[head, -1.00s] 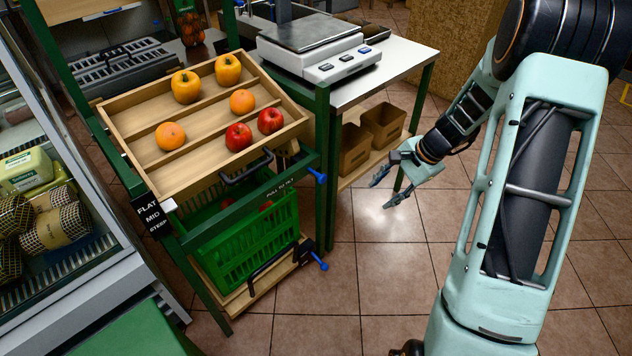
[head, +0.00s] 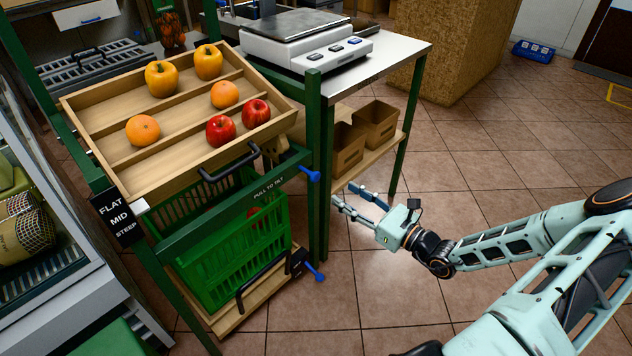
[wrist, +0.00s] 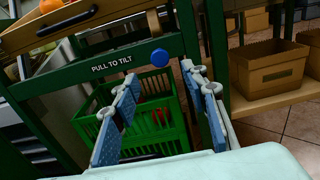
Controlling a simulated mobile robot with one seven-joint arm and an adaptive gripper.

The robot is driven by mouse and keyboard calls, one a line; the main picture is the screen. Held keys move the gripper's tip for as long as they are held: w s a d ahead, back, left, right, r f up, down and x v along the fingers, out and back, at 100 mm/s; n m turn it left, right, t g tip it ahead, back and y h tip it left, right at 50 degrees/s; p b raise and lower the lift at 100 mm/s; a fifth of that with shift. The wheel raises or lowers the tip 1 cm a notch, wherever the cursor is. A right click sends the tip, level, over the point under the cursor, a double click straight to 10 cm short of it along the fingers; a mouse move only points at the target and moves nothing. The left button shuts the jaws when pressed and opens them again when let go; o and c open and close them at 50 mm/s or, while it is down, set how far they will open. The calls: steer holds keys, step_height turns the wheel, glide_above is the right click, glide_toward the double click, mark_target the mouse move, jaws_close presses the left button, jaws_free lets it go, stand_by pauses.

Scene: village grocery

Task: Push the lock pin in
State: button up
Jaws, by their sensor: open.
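A blue-knobbed lock pin (head: 311,176) sticks out at the right end of the green rail labelled PULL TO TILT. The knob also shows in the wrist view (wrist: 158,57), between and beyond my fingers. A second blue knob (head: 314,271) is lower, by the bottom shelf. My gripper (head: 348,194) is open and empty, its fingers pointing left toward the rack, right of the upper knob and apart from it. In the wrist view my gripper (wrist: 158,80) shows two blue-padded fingers spread wide. How far the pin sits in its hole cannot be told.
The tilted wooden tray (head: 178,165) holds peppers, oranges and apples above a green crate (head: 220,285). A green post (head: 314,130) and a table with a scale (head: 305,45) stand beside the rail. Cardboard bins (head: 346,148) sit below.

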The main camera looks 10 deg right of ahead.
mark_target(317, 177)
steer(key=b+x, duration=0.2)
steer(key=x, duration=0.6)
steer(key=shift+w+a+f, duration=0.15)
steer(key=shift+w+a, duration=0.1)
steer(key=shift+a, duration=0.05)
steer(key=shift+b+x, duration=0.3)
steer(key=shift+x, duration=0.45)
steer(key=shift+c, duration=0.5)
jaws_close()
